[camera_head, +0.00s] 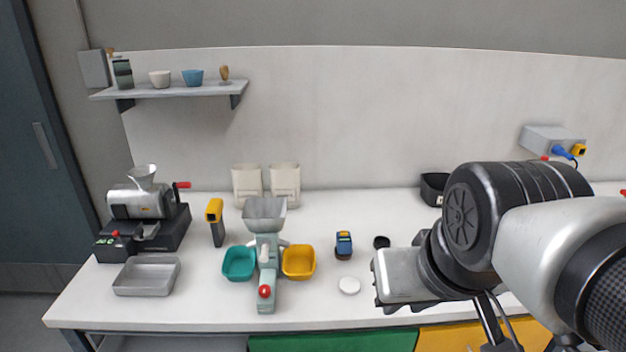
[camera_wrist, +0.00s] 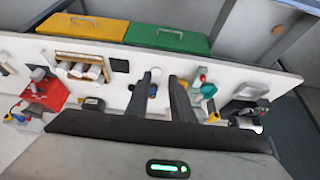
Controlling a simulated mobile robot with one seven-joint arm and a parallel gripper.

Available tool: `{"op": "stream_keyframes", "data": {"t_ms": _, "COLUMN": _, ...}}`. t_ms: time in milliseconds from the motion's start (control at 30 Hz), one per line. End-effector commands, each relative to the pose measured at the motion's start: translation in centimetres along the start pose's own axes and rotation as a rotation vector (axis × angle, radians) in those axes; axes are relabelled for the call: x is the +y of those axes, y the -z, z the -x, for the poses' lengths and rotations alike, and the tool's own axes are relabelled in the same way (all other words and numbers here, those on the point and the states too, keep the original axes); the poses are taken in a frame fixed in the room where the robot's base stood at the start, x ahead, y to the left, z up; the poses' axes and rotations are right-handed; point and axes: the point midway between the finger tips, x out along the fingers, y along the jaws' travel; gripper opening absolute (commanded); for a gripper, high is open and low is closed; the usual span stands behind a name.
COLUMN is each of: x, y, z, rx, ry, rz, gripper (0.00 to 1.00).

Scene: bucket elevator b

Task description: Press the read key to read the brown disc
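A small blue device with a yellow-edged face (camera_head: 344,240) stands mid-table, with a dark, brownish base under it. A small dark round piece (camera_head: 381,242) lies to its right and a white disc (camera_head: 349,285) in front of it. I cannot tell which dark part is the brown disc, and the read key is too small to make out. My gripper (camera_wrist: 160,75) is open and empty in the wrist view. The blue device (camera_wrist: 152,91) shows beyond and between the fingers, partly hidden by the left one; the white disc (camera_wrist: 156,71) is there too.
Left of the device stand a pale green mill (camera_head: 265,250) with a red knob, a teal bowl (camera_head: 239,263), a yellow bowl (camera_head: 299,262) and a yellow-black handheld tool (camera_head: 215,222). A grinder (camera_head: 140,203) and metal tray (camera_head: 147,277) are far left. A black bin (camera_head: 433,189) stands behind.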

Motion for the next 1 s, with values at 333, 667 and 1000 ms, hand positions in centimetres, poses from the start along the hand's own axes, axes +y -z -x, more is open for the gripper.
{"op": "stream_keyframes", "data": {"t_ms": 333, "x": 0.0, "y": 0.0, "z": 0.0, "rx": 0.0, "ry": 0.0, "rz": 0.0, "gripper": 0.0}}
{"op": "stream_keyframes", "data": {"t_ms": 667, "x": 0.0, "y": 0.0, "z": 0.0, "rx": 0.0, "ry": 0.0, "rz": 0.0, "gripper": 0.0}}
{"op": "stream_keyframes", "data": {"t_ms": 1000, "x": 0.0, "y": 0.0, "z": 0.0, "rx": 0.0, "ry": 0.0, "rz": 0.0, "gripper": 0.0}}
